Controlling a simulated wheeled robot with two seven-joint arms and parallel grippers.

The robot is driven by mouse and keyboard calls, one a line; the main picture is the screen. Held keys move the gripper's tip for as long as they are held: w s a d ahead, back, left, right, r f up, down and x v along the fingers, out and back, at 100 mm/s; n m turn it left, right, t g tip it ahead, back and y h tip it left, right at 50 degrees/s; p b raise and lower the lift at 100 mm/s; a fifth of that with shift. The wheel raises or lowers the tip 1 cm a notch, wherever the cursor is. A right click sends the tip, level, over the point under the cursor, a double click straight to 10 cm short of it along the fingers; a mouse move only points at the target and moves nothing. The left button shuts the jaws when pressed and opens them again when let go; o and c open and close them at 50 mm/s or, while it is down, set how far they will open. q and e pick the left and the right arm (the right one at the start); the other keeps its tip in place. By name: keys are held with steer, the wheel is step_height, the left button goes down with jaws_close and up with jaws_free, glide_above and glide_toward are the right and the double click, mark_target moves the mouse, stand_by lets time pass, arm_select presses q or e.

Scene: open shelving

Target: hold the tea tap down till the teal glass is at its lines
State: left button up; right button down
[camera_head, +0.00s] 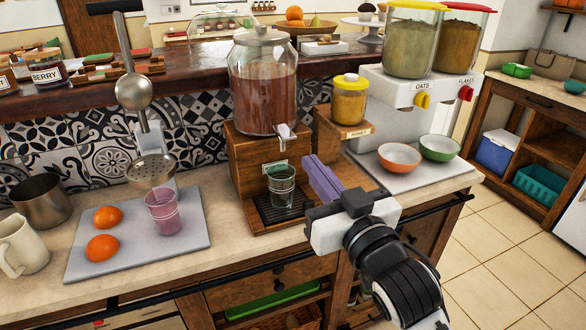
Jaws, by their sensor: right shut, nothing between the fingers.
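The tea jar (263,85), a big lidded glass jar of red-brown tea, stands on a wooden stand (247,165). Its tap (284,133) juts out at the front, low on the jar. The teal glass (281,190) stands upright below the tap on a dark drip tray (262,213). Pale lines show around the glass; I cannot tell how much tea is in it. My right gripper (312,165) has its purple fingers shut and empty, to the right of the glass and below the tap, apart from the tap in the picture. My left gripper is not in view.
A yellow-lidded jar (349,100) stands behind my gripper. Orange (399,158) and green (440,149) bowls sit under cereal dispensers at right.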

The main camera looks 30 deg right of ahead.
steer(key=s+a+f+n+g+y, duration=0.1)
steer(key=a+f+g, duration=0.1)
steer(key=f, duration=0.9)
steer(key=s+a+f+n+g+y, duration=0.1)
steer(key=s+a+f+g+y, duration=0.15)
steer(key=f, duration=0.85)
steer(key=s+a+f+g, duration=0.2)
steer(key=s+f, duration=0.5)
steer(key=f, duration=0.3)
steer(key=s+a+f+n+g, duration=0.1)
steer(key=s+a+f+g, duration=0.2)
steer(key=s+f, duration=0.5)
step_height(320, 180, down, 3)
steer(key=shift+s+f+g+y, duration=0.15)
steer(key=shift+s+g+y, duration=0.05)
steer(key=shift+g+y, duration=0.2)
